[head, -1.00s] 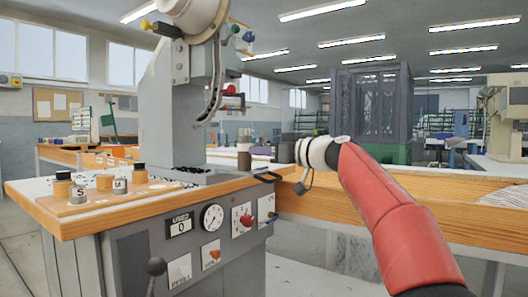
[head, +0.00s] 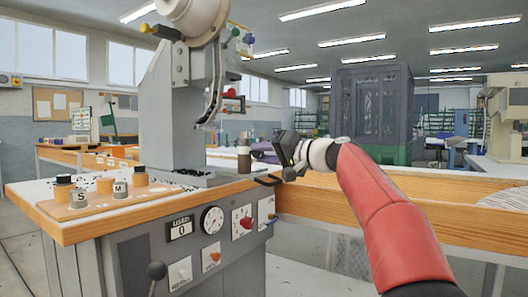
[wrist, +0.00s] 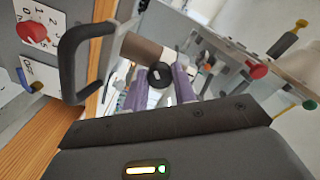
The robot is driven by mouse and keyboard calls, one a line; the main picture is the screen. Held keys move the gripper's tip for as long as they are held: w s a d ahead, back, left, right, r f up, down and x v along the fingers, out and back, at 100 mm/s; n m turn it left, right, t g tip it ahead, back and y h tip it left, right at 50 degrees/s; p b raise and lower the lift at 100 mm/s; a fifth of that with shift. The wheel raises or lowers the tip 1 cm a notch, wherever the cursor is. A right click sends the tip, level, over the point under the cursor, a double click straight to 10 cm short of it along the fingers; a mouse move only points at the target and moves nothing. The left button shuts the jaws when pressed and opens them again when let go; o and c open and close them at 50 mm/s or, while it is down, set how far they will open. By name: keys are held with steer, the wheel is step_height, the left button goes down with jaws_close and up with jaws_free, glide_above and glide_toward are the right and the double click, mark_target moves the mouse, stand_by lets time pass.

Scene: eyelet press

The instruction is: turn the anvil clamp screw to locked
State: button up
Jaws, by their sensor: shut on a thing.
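A round black knob (wrist: 158,74) with a pale mark on its face sits between the two purple fingers of my gripper (wrist: 160,88) in the wrist view. I take it to be the anvil clamp screw. The fingers are shut on it. In the head view my gripper (head: 266,153) reaches in from the right over the press's front right corner, its fingers partly showing. The screw cannot be made out there, and no locked mark is readable. The grey press (head: 172,105) stands on the wood-edged bench.
A black pull handle (wrist: 88,55) stands out from the bench edge close by my gripper. The front panel has a red knob (head: 246,222) and a gauge (head: 212,219). Several small containers stand at the bench's left.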

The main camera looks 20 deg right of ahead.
steer(key=shift+m+p, duration=2)
steer(key=shift+m, duration=2.5)
steer(key=o, duration=1)
steer(key=v, duration=0.8)
steer(key=shift+b, duration=0.45)
steer(key=shift+w+r, duration=0.1)
steer(key=shift+w, duration=0.05)
